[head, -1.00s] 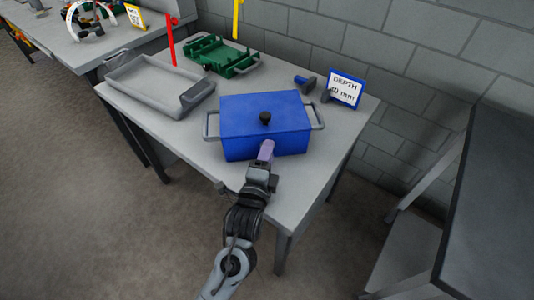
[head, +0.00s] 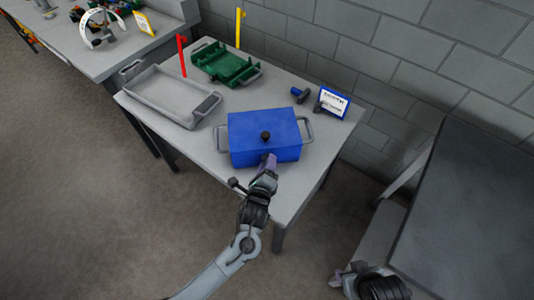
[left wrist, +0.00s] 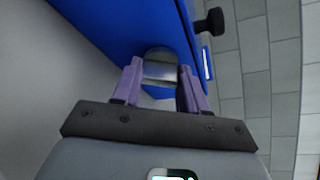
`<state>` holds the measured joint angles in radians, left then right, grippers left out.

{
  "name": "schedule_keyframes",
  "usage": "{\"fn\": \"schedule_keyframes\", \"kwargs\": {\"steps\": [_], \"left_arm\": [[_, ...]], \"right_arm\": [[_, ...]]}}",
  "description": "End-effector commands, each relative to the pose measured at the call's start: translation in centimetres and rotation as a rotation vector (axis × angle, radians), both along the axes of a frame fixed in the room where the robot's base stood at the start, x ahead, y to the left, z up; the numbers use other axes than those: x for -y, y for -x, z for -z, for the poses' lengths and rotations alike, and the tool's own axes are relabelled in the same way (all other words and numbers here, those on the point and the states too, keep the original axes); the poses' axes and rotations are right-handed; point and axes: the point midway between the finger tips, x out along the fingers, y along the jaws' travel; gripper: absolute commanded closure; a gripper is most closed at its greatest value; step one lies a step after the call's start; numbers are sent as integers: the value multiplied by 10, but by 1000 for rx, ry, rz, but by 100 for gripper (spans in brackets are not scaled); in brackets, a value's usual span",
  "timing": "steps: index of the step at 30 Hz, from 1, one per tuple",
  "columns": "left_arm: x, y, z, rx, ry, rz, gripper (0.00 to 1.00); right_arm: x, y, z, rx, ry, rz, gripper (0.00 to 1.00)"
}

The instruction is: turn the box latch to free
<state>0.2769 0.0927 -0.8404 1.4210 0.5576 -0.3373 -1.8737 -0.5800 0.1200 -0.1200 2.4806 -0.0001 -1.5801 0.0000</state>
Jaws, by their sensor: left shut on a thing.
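My left gripper (head: 268,161) is at the box's near face. In the left wrist view its purple fingers (left wrist: 160,78) are shut on the metallic latch (left wrist: 160,66) on the blue wall. The gripper hides the latch in the head view. Part of my right arm (head: 375,285) shows at the lower right; its fingers are not clear.
A grey tray (head: 139,80) and a green tray (head: 204,52) stand at the back left, with red (head: 181,56) and yellow (head: 238,28) posts. A dark blue-handled tool (head: 298,94) and a blue-framed sign (head: 333,101) lie behind the box. A dark-topped table (head: 470,210) is at right.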

Motion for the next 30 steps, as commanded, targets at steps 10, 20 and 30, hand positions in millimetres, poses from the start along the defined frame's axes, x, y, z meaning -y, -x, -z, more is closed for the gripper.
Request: {"fn": "schedule_keyframes", "kwargs": {"steps": [10, 20, 30], "left_arm": [[2, -1, -11, -50, -320, 0, 88], [4, -1, -8, -94, -625, -1, 88], [4, -1, -4, -132, -869, -1, 88]], "right_arm": [[0, 0, -82, 0, 0, 0, 53], [0, 0, -121, 0, 0, -1, 53], [0, 0, -135, 0, 0, -1, 53]]}}
